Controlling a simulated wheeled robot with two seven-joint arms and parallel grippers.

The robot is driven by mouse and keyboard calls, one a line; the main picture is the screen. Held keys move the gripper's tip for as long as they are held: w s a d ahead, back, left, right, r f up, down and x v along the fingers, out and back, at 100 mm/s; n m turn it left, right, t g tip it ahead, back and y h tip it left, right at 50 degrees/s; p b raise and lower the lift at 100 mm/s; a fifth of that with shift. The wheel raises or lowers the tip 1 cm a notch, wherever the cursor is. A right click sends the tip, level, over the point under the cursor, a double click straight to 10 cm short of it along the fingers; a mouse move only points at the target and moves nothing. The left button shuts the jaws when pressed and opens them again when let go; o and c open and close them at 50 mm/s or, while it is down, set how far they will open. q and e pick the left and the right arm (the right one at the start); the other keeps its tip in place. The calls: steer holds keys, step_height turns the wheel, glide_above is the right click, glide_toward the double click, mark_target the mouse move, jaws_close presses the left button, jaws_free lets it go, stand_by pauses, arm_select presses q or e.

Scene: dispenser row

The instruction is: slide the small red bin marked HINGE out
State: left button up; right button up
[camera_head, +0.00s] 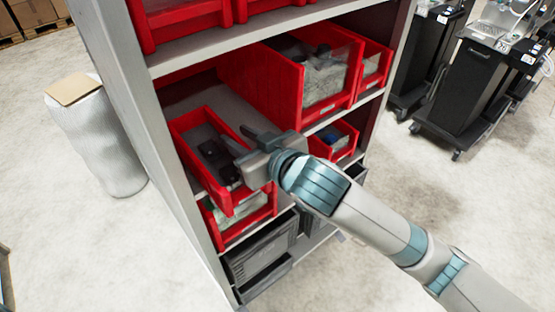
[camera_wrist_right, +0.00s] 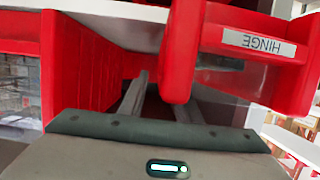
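The small red bin marked HINGE (camera_head: 184,150) is on the middle shelf at the left, its front reaching past the shelf edge. Dark parts lie inside it. In the right wrist view its white HINGE label (camera_wrist_right: 258,44) shows upside down, at the upper right. My right gripper (camera_head: 240,139) is at the bin's right side wall, with its fingers apart. One finger appears over the bin and the other outside the wall. In the right wrist view the bin partly hides one finger; I cannot tell whether either finger touches it. My left gripper is not in view.
A large red bin (camera_head: 283,88) stands to the right on the same shelf. Below are another red bin (camera_head: 262,212), a small red bin (camera_head: 345,150) and a grey crate (camera_head: 262,258). The left shelf upright (camera_head: 130,100) is close to the HINGE bin. Open floor lies in front.

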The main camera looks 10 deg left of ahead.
steer(key=b+v, duration=0.1)
steer(key=v, duration=0.7)
steer(key=shift+s, duration=0.1)
steer(key=p+v, duration=0.6)
steer(key=p, duration=0.4)
steer(key=shift+d, duration=0.2)
steer(key=shift+s, duration=0.1)
